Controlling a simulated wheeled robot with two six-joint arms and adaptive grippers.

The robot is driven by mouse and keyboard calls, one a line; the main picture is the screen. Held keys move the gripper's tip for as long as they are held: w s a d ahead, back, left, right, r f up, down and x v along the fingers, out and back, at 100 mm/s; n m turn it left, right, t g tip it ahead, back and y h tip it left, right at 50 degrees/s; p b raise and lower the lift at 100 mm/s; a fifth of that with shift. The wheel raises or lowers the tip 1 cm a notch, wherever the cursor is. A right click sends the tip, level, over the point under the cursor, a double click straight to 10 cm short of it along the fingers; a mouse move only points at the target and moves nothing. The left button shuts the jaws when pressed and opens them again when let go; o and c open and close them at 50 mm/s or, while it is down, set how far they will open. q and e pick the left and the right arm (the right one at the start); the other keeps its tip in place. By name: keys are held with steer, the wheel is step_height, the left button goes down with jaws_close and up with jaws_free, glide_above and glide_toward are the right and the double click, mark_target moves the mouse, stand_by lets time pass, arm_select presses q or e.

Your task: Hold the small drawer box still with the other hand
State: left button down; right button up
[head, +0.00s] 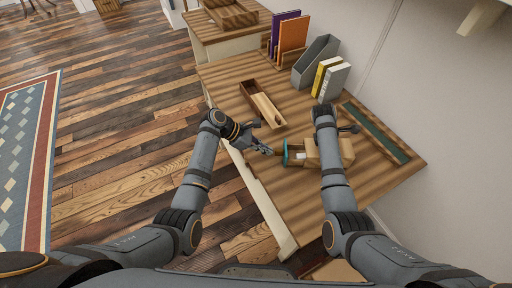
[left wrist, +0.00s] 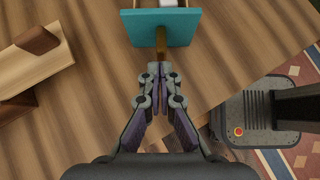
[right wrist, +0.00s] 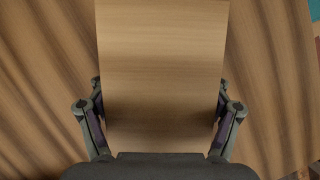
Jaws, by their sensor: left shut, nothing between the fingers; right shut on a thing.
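The small drawer box (head: 336,152) is light wood and sits on the wooden desk. Its drawer with a teal front (head: 286,153) stands partly out to the left, and a white thing (head: 301,156) shows inside. My left gripper (head: 270,151) is shut and empty just in front of the teal front. In the left wrist view its tips (left wrist: 154,70) are close to the brown handle (left wrist: 161,42). My right gripper is shut on the box, with one finger on each side of it in the right wrist view (right wrist: 160,110); the box top (right wrist: 161,60) fills the middle there.
An open wooden tray (head: 258,101) with a brown piece lies behind my left gripper. Books (head: 292,36), a grey file holder (head: 316,60) and more books (head: 330,80) stand at the back. A long green-lined tray (head: 376,132) lies to the right. Bare desk shows in front.

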arm_select(q)
steer(key=shift+d, duration=0.25)
steer(key=d, duration=0.3)
steer(key=shift+w+d, duration=0.1)
steer(key=shift+d, duration=0.1)
steer(key=shift+a, duration=0.15)
